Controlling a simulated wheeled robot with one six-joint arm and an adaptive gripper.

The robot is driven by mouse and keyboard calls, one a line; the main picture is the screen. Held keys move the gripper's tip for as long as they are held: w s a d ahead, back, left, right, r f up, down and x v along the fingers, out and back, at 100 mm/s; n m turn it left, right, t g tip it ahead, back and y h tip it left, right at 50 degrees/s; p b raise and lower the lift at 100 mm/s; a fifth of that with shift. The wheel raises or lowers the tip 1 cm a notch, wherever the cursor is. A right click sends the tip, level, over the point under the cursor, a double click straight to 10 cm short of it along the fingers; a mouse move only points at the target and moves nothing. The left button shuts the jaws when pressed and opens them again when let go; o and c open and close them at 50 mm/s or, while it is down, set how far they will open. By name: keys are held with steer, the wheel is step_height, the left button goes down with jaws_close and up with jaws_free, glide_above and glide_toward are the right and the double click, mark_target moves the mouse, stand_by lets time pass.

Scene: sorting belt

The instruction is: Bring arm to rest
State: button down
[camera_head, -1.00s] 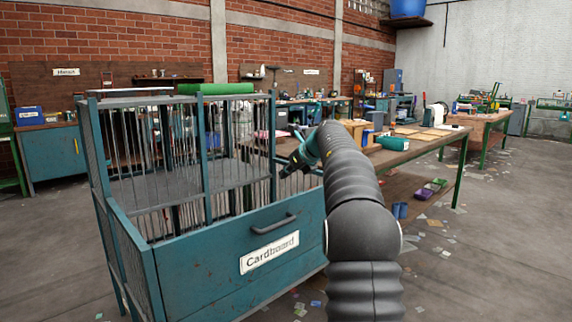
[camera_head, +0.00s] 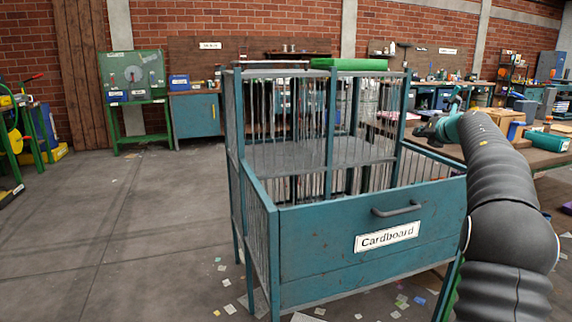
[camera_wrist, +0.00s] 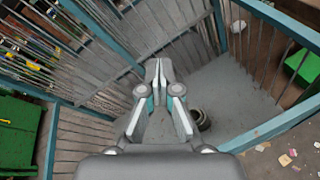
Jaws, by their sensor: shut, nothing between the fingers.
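My arm reaches forward at the right of the head view. My gripper (camera_head: 424,131) is at its far end, beside the upper right part of the blue cage cart. In the wrist view, its fingers (camera_wrist: 158,72) are closed together with nothing between them. The blue cage cart (camera_head: 330,250) has barred sides, a grey inner shelf and a "Cardboard" label (camera_head: 387,237) on its front. In the wrist view, the gripper appears above the cart's grey panel (camera_wrist: 220,90) and blue rails. I cannot tell how far above.
A wooden worktable (camera_head: 545,158) with boxes and a teal roll stands behind my arm at the right. A green stand (camera_head: 135,85) and a blue cabinet (camera_head: 196,115) are by the brick wall. The floor at the left is open; paper scraps lie around the cart.

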steer(key=s+d+m+t+h, duration=0.1)
steer(key=s+d+m+h, duration=0.5)
steer(key=m, duration=0.8)
steer(key=s+a+f+m+g+h, duration=0.2)
steer(key=s+f+m+g, duration=0.15)
steer(key=s+m, duration=0.25)
steer(key=s+a+f+m+g+h, duration=0.2)
steer(key=s+f+m, duration=0.2)
steer(key=s+m, duration=0.2)
steer(key=s+a+f+m+g+y, duration=0.2)
steer(key=s+a+f, duration=0.2)
steer(key=s+a, duration=0.3)
steer(key=s+a+f+m+g+y, duration=0.1)
steer(key=s+a+f+m+g, duration=0.25)
steer(key=s, duration=0.55)
steer(key=s+a+f+m+y, duration=0.1)
steer(key=s+a+f+y, duration=0.1)
steer(key=s+a+f, duration=0.5)
steer(key=s+a+t+y, duration=0.1)
steer(key=s+a+y, duration=0.2)
steer(key=s+a, duration=0.8)
steer(key=s, duration=0.3)
